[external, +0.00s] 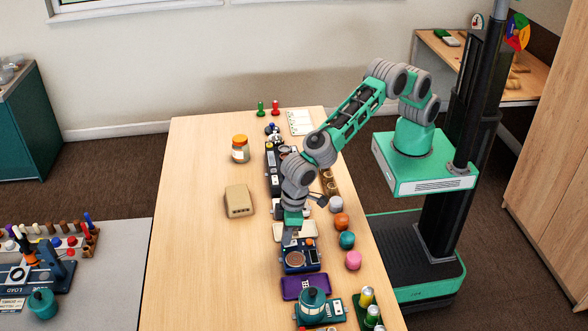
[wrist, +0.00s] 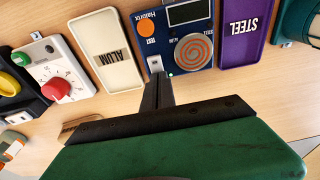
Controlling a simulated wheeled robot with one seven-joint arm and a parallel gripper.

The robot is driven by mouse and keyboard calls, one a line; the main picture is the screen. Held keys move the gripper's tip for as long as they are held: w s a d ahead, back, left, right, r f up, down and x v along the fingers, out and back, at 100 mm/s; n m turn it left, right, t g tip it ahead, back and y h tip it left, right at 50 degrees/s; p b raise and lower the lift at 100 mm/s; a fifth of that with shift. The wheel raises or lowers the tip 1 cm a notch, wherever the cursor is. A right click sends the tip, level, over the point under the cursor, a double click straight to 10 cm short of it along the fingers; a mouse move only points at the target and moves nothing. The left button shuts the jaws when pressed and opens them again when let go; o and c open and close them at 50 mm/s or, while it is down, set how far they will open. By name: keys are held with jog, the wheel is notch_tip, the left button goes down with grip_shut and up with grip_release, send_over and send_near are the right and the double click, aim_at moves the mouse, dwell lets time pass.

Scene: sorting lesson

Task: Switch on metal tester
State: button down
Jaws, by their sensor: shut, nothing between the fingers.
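The metal tester (external: 294,268) is a blue box on the table. In the wrist view the metal tester (wrist: 204,22) shows an orange button, a dark display, a copper-coloured spiral pad and a small white switch (wrist: 155,63) on its near edge. A tiny pale green spot shows beside the switch. My gripper (external: 289,240) points down at the tester's edge. In the wrist view my gripper (wrist: 158,80) is shut and empty, its tips right at the white switch. I cannot tell whether they touch it or which way the switch is set.
A white device with a red knob (wrist: 57,90) stands farther left. A tan box (external: 239,201) sits apart; the table's left side is mostly clear.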

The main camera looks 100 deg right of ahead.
jog(key=shift+s+d+f, duration=0.1)
jog(key=shift+s+f, duration=0.1)
jog(key=shift+s, duration=0.7)
notch_tip(320, 180, up, 14)
jog(key=s+p, duration=0.1)
jog(key=shift+s, duration=0.4)
jog(key=b, duration=0.3)
send_near(295, 241)
jog(key=w+f, duration=0.1)
jog(key=f, duration=0.1)
jog(key=w+f, duration=0.1)
jog(key=f, duration=0.1)
jog(key=w+f, duration=0.1)
jog(key=f, duration=0.1)
jog(key=shift+w+f, duration=0.3)
jog(key=shift+f, duration=0.1)
